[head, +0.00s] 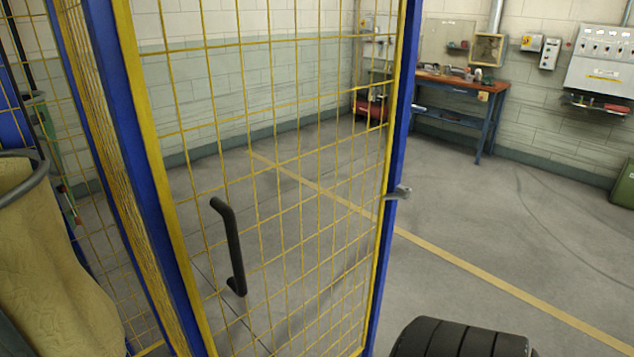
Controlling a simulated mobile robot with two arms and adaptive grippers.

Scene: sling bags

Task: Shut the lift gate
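The lift gate appears to be the tall yellow mesh panel (150,165) filling the left and middle of the head view. A black bar handle (234,245) is fixed on its mesh, nearer its left side. A blue upright (150,200) runs along its left edge and another blue upright (399,120) along its right edge. A small grey metal latch piece (400,192) sticks out at the right upright. I cannot tell whether there is a gap at either edge. Neither gripper is in view, and nothing is seen touching the handle.
A beige sack-like bag (50,265) hangs at the lower left. A black ribbed rounded object (460,338) shows at the bottom edge. A workbench (460,85), a wall panel (600,60) and a green bin (624,185) stand behind. Open floor (500,215) lies right of the gate.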

